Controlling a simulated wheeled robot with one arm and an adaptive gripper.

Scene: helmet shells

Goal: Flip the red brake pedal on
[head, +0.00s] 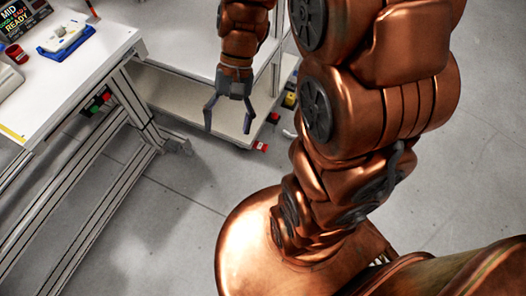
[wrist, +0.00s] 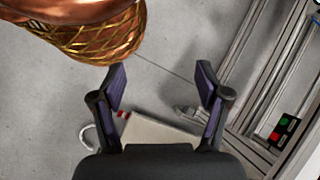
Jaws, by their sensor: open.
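The red brake pedal (head: 261,146) is a small red tab at the near right corner of a cart's low shelf, close to the floor. In the wrist view a small red piece (wrist: 123,114) shows beside the left finger, at the corner of the pale shelf; it looks like the same pedal. My gripper (head: 228,118) points down, open and empty, above the shelf's front edge, left of the pedal in the head view. Its two dark fingers stand wide apart in the wrist view (wrist: 161,75). They appear apart from the pedal.
The cart's pale low shelf (head: 180,98) lies beneath my gripper. A white workbench (head: 65,85) with a metal frame stands at the left, with green and red buttons (head: 97,101) below its top. Grey floor in front of the cart is clear.

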